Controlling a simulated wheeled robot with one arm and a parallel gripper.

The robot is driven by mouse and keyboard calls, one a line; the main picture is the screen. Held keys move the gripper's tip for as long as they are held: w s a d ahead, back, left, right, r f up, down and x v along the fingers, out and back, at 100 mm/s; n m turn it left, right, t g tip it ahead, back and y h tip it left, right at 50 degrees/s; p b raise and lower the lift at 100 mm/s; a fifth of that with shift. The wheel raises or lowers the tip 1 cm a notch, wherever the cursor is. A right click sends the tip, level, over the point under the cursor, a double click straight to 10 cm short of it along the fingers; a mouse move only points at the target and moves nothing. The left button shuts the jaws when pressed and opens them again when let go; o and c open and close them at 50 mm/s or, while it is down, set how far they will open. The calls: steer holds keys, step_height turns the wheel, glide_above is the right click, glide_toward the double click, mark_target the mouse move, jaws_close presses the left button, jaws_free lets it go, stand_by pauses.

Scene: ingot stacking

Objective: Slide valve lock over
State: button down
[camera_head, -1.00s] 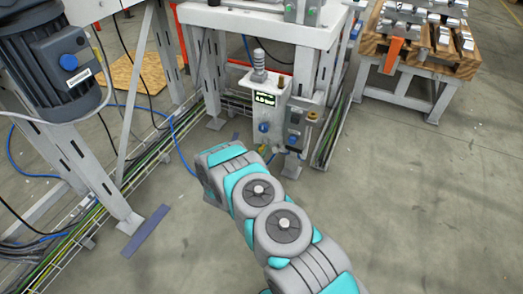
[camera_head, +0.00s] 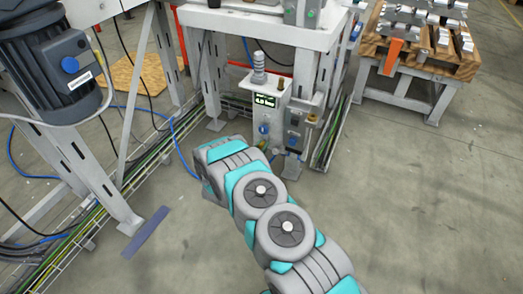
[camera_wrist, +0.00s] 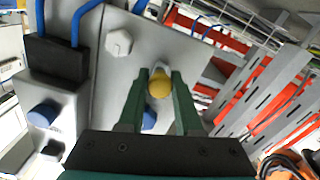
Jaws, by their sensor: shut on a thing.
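The valve unit (camera_head: 268,106) is a grey panel with a lit display, mounted by the frame legs. In the wrist view its grey plate (camera_wrist: 112,78) fills the middle. A yellow knob-like part (camera_wrist: 159,86), which looks like the valve lock, sits between the two green fingers of my gripper (camera_wrist: 158,78). The fingers are shut on it. A blue knob (camera_wrist: 149,120) shows behind it, partly hidden by a finger. In the head view my arm hides the gripper; a blue knob (camera_head: 264,128) shows on the panel front.
A hex fitting (camera_wrist: 118,43) and blue hoses (camera_wrist: 84,18) lie left of the fingers in the wrist view. Frame legs (camera_head: 211,75) and cable trays (camera_head: 75,222) flank the panel. A pallet table with metal ingots (camera_head: 420,45) stands at right. The floor at right is clear.

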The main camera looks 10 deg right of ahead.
steer(key=shift+r, duration=0.3)
steer(key=c, duration=0.6)
jaws_free()
steer(key=v, duration=0.7)
steer(key=shift+s+a, duration=0.25)
steer(key=shift+s, duration=0.05)
